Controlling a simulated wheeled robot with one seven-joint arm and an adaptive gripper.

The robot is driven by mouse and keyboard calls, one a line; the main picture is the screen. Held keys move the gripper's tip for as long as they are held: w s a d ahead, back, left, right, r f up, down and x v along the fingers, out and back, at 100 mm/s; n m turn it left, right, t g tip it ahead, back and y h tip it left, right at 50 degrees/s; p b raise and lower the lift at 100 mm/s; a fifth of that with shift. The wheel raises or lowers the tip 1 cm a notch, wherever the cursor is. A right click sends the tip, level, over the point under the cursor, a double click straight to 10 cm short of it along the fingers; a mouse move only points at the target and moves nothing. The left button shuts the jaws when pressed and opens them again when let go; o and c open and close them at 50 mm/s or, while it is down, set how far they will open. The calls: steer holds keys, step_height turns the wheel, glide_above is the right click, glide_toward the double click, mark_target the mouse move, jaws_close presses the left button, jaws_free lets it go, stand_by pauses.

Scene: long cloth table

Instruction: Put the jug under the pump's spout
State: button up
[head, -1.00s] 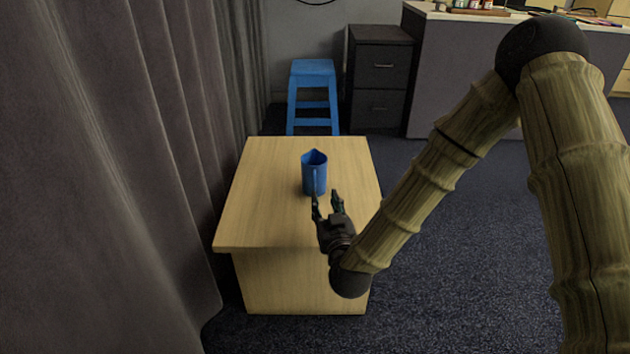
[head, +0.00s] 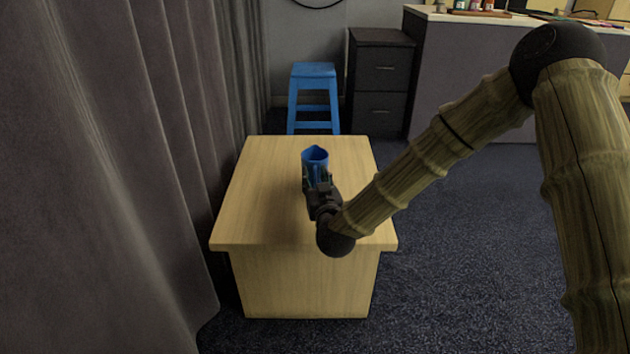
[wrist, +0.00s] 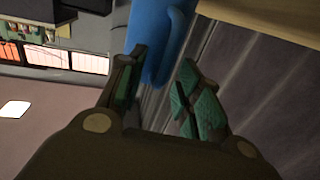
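The blue jug (head: 315,155) stands upright on the wooden table, its handle side toward me. My gripper (head: 317,178) is right in front of it and hides its lower part. In the wrist view the jug (wrist: 151,32) is just beyond the fingers, with its handle (wrist: 178,42) at the gap between them. My gripper (wrist: 163,85) is open there, its green-padded fingers apart. I cannot tell whether a finger touches the handle. No pump or spout is in view.
The wooden table (head: 258,205) is otherwise clear. A grey curtain (head: 120,160) hangs close along its left side. A blue stool (head: 313,72) and a dark cabinet (head: 381,75) stand behind it. A counter (head: 465,70) with small items is at the back right.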

steer(key=shift+w, duration=0.25)
steer(key=shift+c, duration=0.2)
jaws_close()
steer(key=shift+r, duration=0.1)
